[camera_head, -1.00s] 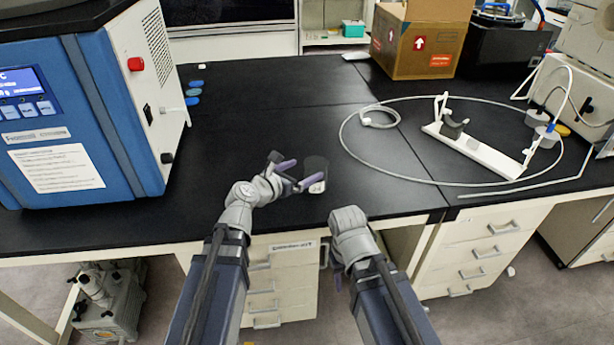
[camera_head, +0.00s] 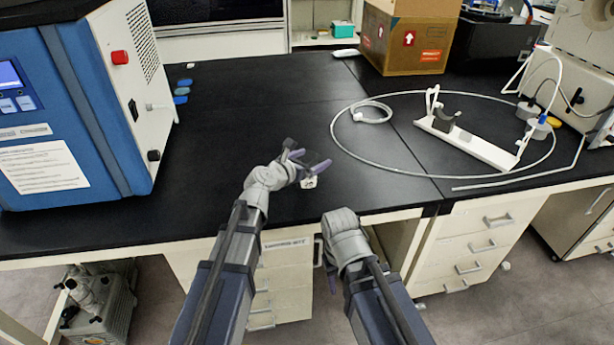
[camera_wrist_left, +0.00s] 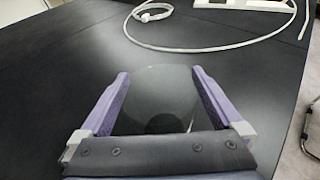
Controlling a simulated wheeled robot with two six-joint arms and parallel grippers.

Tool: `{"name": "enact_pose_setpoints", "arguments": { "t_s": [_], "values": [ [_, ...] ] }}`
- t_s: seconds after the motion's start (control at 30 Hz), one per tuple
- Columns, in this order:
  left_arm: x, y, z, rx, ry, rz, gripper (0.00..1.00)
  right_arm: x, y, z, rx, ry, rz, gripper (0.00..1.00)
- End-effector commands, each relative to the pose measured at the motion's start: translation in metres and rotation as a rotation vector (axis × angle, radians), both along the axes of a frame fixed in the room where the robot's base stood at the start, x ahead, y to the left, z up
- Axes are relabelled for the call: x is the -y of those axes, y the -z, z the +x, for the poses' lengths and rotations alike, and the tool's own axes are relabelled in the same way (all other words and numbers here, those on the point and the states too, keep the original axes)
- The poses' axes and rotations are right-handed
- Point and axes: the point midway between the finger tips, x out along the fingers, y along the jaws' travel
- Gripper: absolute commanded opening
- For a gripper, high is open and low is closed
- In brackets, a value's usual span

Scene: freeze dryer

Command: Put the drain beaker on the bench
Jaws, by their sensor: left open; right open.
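The drain beaker (camera_head: 309,182) is a small see-through vessel with a white label, on the black bench (camera_head: 240,130) near its front edge. In the left wrist view the clear, dark-looking beaker (camera_wrist_left: 160,98) lies between the two purple fingers. My left gripper (camera_head: 307,160) is open around it in the head view, and the fingers hide part of it. In the left wrist view my left gripper (camera_wrist_left: 160,76) shows a finger on each side; contact cannot be told. My right gripper (camera_head: 326,268) is open and empty, low in front of the bench edge.
A blue and white freeze dryer (camera_head: 100,110) stands at the left. A loop of pale tubing (camera_head: 345,150) and a white stand (camera_head: 465,142) lie to the right. A cardboard box (camera_head: 408,38) is at the back. The bench's middle is clear.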

Motion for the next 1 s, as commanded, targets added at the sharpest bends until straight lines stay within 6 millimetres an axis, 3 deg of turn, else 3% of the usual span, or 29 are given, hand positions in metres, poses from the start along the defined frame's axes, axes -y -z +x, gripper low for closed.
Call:
{"name": "enact_pose_setpoints", "arguments": {
  "t_s": [0.07,0.3,0.9,1.0],
  "values": [
    [0.0042,0.0029,0.0078,0.000,0.001,0.000,1.00,0.0000,0.0029,0.0000,0.000,0.000,0.000,0.50],
    [0.0044,0.0020,0.0069,0.000,0.000,0.000,0.98,0.0000,0.0019,0.0000,0.000,0.000,0.000,0.50],
    [0.0042,0.0019,0.0068,0.000,0.000,0.000,0.30,0.0000,0.0020,0.0000,0.000,0.000,0.000,0.50],
    [0.0042,0.0019,0.0068,0.000,0.000,0.000,0.26,0.0000,0.0019,0.0000,0.000,0.000,0.000,0.50]
  ]
}}
